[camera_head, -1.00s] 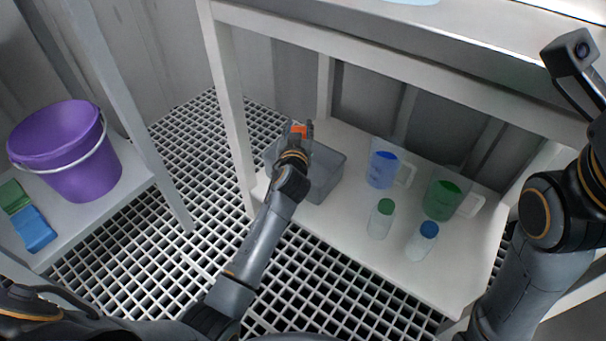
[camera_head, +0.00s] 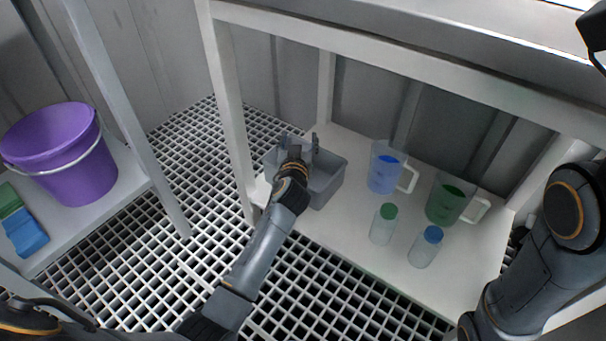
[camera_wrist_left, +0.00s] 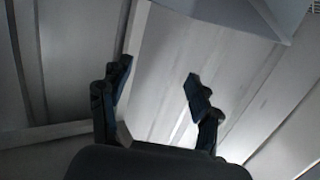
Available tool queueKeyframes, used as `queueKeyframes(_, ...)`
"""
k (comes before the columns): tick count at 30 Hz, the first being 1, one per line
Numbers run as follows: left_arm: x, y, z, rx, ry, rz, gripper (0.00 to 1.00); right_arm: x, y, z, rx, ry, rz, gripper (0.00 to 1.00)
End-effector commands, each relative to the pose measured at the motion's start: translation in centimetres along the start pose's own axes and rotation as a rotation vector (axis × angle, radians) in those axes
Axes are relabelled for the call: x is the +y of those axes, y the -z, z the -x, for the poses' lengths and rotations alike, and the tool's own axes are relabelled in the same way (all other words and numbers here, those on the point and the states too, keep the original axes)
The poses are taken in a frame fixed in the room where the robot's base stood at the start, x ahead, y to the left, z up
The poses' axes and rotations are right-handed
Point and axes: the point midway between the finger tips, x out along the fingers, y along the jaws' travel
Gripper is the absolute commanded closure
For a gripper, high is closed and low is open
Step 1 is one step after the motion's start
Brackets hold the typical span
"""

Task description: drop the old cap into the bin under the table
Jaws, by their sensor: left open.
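The grey bin (camera_head: 328,189) stands on the white shelf under the table, at its left end. My left gripper (camera_head: 299,141) is over the bin, with its fingers spread and nothing visible between them. In the left wrist view the two dark fingers (camera_wrist_left: 158,78) are apart with an empty gap. The old cap is not visible in either current view. The bin's inside is partly hidden by my left gripper and arm. The fingers of my right gripper are not in view.
A blue-filled jug (camera_head: 384,172), a green-filled jug (camera_head: 445,202), a green-capped bottle (camera_head: 383,226) and a blue-capped bottle (camera_head: 425,248) stand right of the bin. A table leg (camera_head: 231,110) rises left of it. A purple bucket (camera_head: 65,160) stands at the far left.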

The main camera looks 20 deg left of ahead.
Motion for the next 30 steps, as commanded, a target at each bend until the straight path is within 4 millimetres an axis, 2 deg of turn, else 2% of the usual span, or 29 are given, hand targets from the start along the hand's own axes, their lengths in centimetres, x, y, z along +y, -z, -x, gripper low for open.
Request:
queueKeyframes(5, 0.0, 0.8, 0.1, 0.002, 0.001, 0.001, 0.37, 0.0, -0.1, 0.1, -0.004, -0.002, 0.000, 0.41)
queueKeyframes(15, 0.0, 7.0, 1.0, 0.005, 0.000, 0.003, 0.37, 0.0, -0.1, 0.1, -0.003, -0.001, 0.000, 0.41)
queueKeyframes(19, 0.0, 8.8, 1.3, 0.002, 0.000, 0.001, 0.37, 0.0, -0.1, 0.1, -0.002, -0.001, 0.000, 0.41)
queueKeyframes(24, 0.0, 9.8, 1.5, -0.001, 0.000, 0.000, 0.37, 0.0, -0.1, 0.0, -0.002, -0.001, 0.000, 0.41)
queueKeyframes(30, 0.0, 9.9, 1.5, -0.001, 0.000, 0.000, 0.37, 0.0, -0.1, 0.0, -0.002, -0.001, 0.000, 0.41)
